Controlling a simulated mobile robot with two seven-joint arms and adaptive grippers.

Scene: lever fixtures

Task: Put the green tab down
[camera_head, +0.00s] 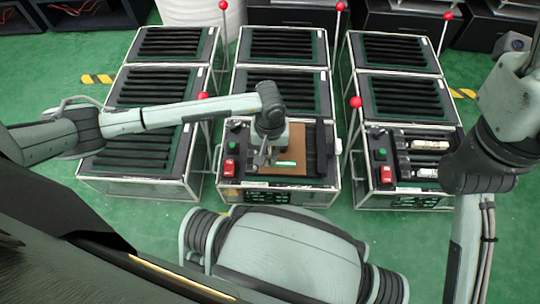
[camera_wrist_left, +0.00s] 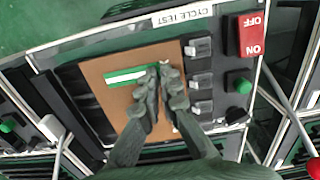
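A brown panel (camera_head: 297,146) is set in the top of the middle front machine. A green-and-white strip, the only green tab-like mark on it, lies flat there (camera_head: 286,163). In the left wrist view the strip (camera_wrist_left: 128,77) is on the brown board (camera_wrist_left: 112,97), green beside white. My left gripper (camera_head: 262,158) is low over the panel, just left of the strip in the head view. In the wrist view its fingers (camera_wrist_left: 160,72) are close together at the strip's right end. They cover whatever lies under them. My right gripper is out of view.
A red ON/OFF switch (camera_wrist_left: 251,36) and green button (camera_wrist_left: 239,84) sit beside the panel. Red-ball levers (camera_head: 356,102) stand beside the machines. Green floor shows between the machines.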

